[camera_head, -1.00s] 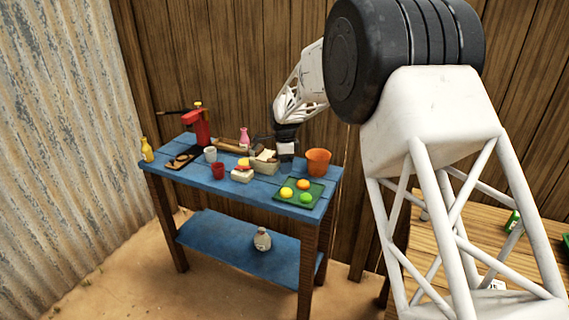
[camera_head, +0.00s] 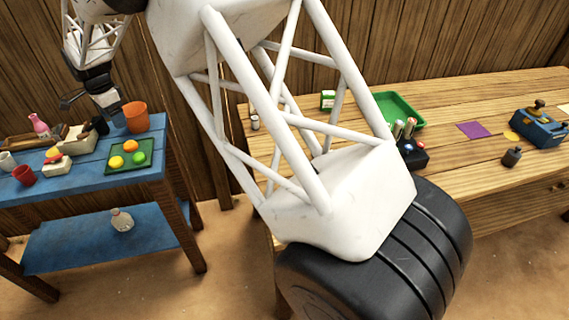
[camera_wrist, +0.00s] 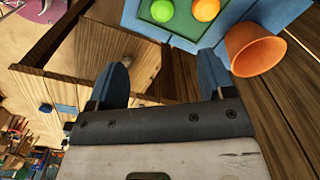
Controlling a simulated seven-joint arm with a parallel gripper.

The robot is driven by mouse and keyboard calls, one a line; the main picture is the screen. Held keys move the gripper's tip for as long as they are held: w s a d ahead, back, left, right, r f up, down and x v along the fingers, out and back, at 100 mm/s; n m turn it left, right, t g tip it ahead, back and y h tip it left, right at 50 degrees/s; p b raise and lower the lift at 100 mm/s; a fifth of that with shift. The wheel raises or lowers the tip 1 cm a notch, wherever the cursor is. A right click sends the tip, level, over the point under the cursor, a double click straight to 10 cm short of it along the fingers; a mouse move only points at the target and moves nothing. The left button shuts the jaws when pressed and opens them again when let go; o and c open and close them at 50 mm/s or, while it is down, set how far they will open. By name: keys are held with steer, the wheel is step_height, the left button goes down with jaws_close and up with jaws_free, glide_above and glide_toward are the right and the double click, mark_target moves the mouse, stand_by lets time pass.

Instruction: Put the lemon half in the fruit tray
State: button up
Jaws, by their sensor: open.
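A small flat green tray (camera_head: 122,163) lies at the right end of the blue table, holding a yellow, an orange and a green round fruit. A yellow piece (camera_head: 53,152), perhaps the lemon half, shows on a white block left of the tray; its shape is too small to tell. My gripper (camera_head: 95,101) hangs over the back of the blue table, left of an orange pot. In the wrist view my gripper (camera_wrist: 162,80) has its fingers apart with nothing between them. The green tray (camera_wrist: 182,22) shows there beyond the fingertips.
The orange pot (camera_head: 136,117) stands behind the tray. A red cup (camera_head: 25,174), a white cup (camera_head: 7,160) and a pink bottle (camera_head: 39,125) are farther left.

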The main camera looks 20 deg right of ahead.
steer(key=s+d+r+n, duration=0.2)
steer(key=s+d+r, duration=0.3)
steer(key=d, duration=0.5)
steer(key=s+d+r+n+t, duration=0.1)
steer(key=s+d+r, duration=0.45)
steer(key=d, duration=0.45)
steer(key=s+d+r+n, duration=0.2)
steer(key=s+d+r, duration=0.25)
steer(key=d, duration=0.55)
steer(key=s+d+f+n, duration=0.1)
steer(key=s+d+n, duration=0.1)
steer(key=s+d, duration=0.4)
steer(key=s+d+f+n+t, duration=0.1)
steer(key=s+d, duration=0.5)
steer(key=s, duration=0.8)
steer(key=s+d+f+n, duration=0.2)
steer(key=s+d, duration=0.5)
steer(key=s, duration=0.4)
steer(key=shift+n, duration=0.3)
